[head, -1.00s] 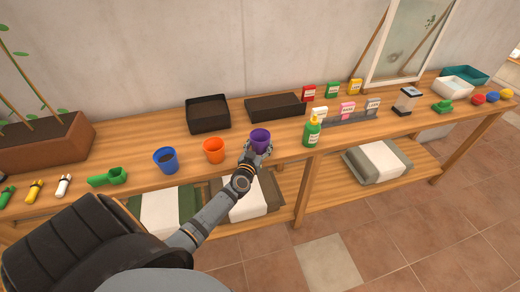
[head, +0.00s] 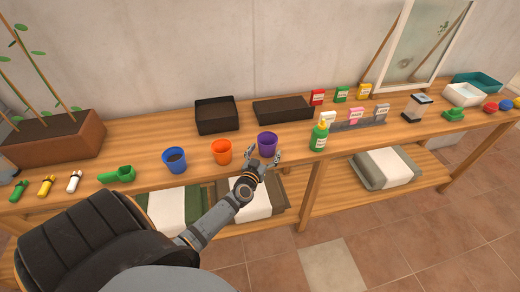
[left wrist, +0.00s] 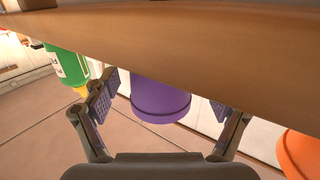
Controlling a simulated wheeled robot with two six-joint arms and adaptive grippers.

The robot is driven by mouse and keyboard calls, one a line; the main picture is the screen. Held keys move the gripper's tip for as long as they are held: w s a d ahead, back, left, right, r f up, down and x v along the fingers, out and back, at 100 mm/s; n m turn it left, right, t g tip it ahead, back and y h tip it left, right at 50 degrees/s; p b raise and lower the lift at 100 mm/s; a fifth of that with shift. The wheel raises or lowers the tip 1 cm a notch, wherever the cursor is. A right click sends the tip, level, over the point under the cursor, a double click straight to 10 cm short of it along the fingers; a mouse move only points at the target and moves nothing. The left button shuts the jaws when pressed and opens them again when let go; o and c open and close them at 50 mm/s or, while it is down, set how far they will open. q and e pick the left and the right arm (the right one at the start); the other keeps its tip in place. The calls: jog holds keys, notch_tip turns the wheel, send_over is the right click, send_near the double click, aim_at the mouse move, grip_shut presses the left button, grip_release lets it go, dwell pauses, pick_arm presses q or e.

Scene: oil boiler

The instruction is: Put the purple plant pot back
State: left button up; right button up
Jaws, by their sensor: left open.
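The purple plant pot (head: 267,143) stands upright on the wooden bench, at the right end of a row with an orange pot (head: 221,152) and a blue pot (head: 174,160). My left gripper (head: 264,157) is open just in front of the purple pot, at the bench's front edge, and holds nothing. In the left wrist view the purple pot (left wrist: 160,96) shows between the two spread fingers of my left gripper (left wrist: 168,108), a little beyond them, and no finger appears to touch it. My right gripper is not in view.
Dark trays (head: 217,115) lie behind the pots. A green scoop (head: 117,175) lies left of them. Seed packets (head: 342,94) stand at the back right. A lower shelf (head: 335,200) runs beneath the bench.

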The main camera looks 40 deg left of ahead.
pick_arm(q)
jog(key=v, duration=0.9)
jog(key=shift+s, duration=0.15)
